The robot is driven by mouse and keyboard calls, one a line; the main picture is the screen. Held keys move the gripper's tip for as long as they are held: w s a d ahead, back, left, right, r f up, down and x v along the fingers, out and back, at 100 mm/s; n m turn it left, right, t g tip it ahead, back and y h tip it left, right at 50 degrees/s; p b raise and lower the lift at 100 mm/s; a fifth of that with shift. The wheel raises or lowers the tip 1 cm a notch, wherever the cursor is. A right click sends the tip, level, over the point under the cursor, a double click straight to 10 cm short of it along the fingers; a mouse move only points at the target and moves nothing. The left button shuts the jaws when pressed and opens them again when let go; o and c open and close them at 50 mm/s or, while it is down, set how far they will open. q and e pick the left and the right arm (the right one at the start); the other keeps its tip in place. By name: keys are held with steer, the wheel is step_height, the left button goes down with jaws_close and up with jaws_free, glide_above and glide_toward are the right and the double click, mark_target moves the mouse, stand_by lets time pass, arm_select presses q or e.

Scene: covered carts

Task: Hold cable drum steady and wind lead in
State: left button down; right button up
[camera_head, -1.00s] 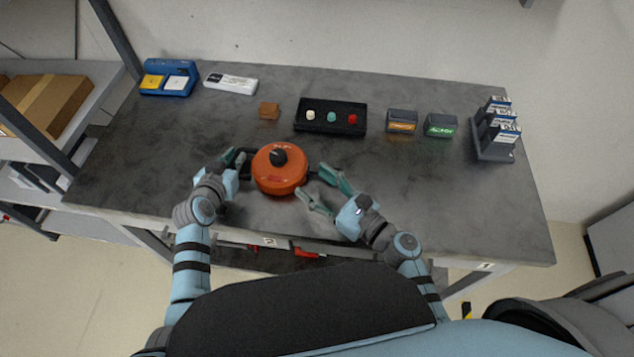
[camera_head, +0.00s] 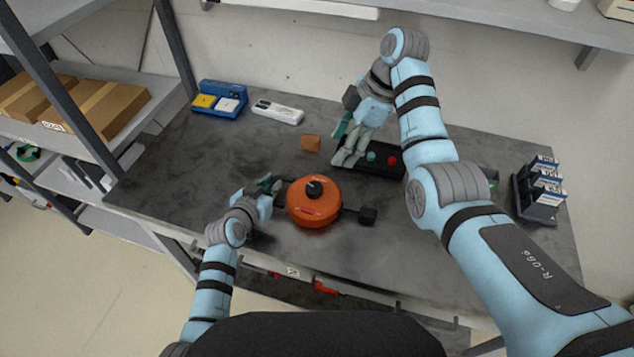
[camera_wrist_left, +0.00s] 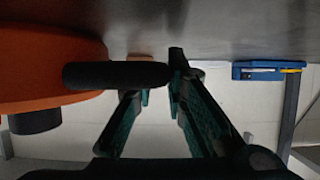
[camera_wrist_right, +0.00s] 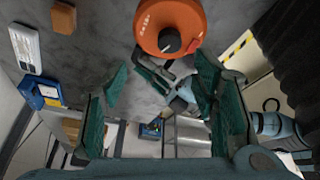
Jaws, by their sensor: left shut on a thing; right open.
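The orange cable drum (camera_head: 314,207), with a black knob (camera_head: 315,188) on top, sits near the table's front edge. A short dark lead ends in a black block (camera_head: 367,216) at its right. My left gripper (camera_head: 270,186) is shut on the drum's black side handle, which shows in the left wrist view (camera_wrist_left: 115,75). My right gripper (camera_head: 346,142) is open and empty, raised over the black button box, away from the drum. The right wrist view shows the drum (camera_wrist_right: 172,22) beyond its spread fingers (camera_wrist_right: 160,90). The drum's underside is hidden.
The black button box (camera_head: 392,171) is partly hidden behind my right gripper. A brown block (camera_head: 311,143), white device (camera_head: 277,112) and blue unit (camera_head: 222,98) stand at back left. A rack (camera_head: 540,192) stands at right. The table left of the drum is clear.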

mark_target(315, 187)
steer(key=shift+g, duration=0.3)
steer(key=x, duration=0.8)
steer(key=s+x, duration=0.1)
steer(key=x, duration=0.4)
steer(key=shift+a+r, duration=0.2)
steer(key=shift+a, duration=0.2)
steer(key=shift+c, duration=0.6)
steer(key=c, duration=1)
steer(key=m+t, duration=0.1)
steer(key=m, duration=0.3)
steer(key=shift+s+t, duration=0.15)
steer(key=shift+t, duration=0.25)
steer(key=shift+c, duration=0.2)
steer(key=o, duration=1.2)
steer(key=shift+c, duration=0.2)
